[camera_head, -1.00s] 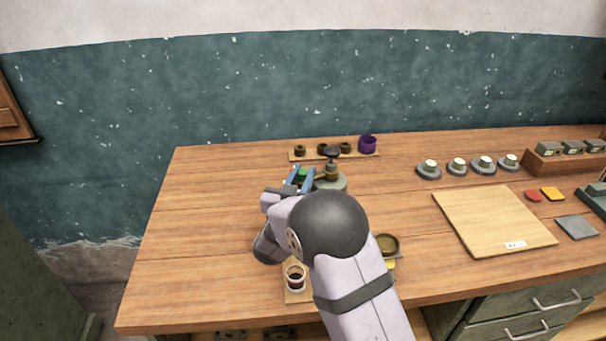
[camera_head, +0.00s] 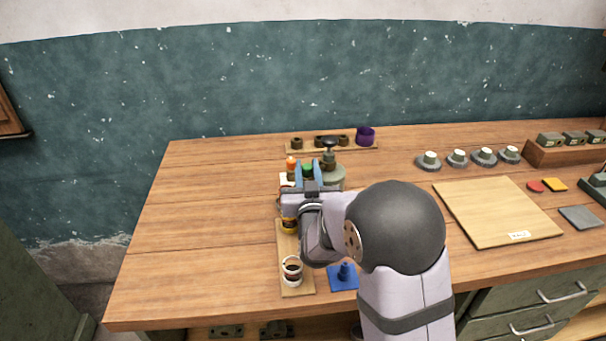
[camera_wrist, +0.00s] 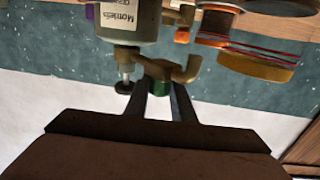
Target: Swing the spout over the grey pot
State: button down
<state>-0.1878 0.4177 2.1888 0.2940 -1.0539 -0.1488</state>
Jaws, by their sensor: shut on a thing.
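A grey-green dispenser (camera_head: 333,177) with a dark knob on top (camera_head: 329,144) stands near the back of the bench. In the wrist view its labelled body (camera_wrist: 125,22) is upside down, with a brass spout (camera_wrist: 183,71) reaching to the right. My gripper (camera_head: 309,168) is at the dispenser's left side. Its two fingers close around the green grip (camera_wrist: 159,88) at the spout; the exact contact is partly hidden. I cannot tell which is the grey pot.
A wooden strip (camera_head: 297,289) carries a glass of dark liquid (camera_head: 292,269). A blue piece (camera_head: 343,276) lies to its right. A rack with a purple cup (camera_head: 365,136) is behind. A pale board (camera_head: 495,213) lies right. The bench's left side is clear.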

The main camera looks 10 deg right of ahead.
jog(key=shift+s+d+n+g+y+b, duration=0.1)
jog(key=shift+s+d+n+y+b, duration=0.2)
jog(key=shift+d+n+y+b, duration=0.45)
jog(key=shift+s+n+g+y+b, duration=0.15)
jog(key=shift+s+n+y, duration=0.25)
jog(key=shift+y, duration=0.7)
jog(key=shift+s+d+n+g+y+b, duration=0.1)
jog(key=shift+s+d+n+y+b, duration=0.1)
jog(key=shift+d+n+y+b, duration=0.55)
jog(key=shift+a+y, duration=0.35)
jog(key=shift+y, duration=0.15)
jog(key=shift+r+p, duration=0.1)
jog(key=shift+p, duration=0.2)
jog(key=c, duration=1.5)
grip_release()
jog(key=shift+s, duration=0.1)
jog(key=b+v, duration=0.1)
jog(key=v, duration=0.6)
jog(key=shift+s, duration=0.15)
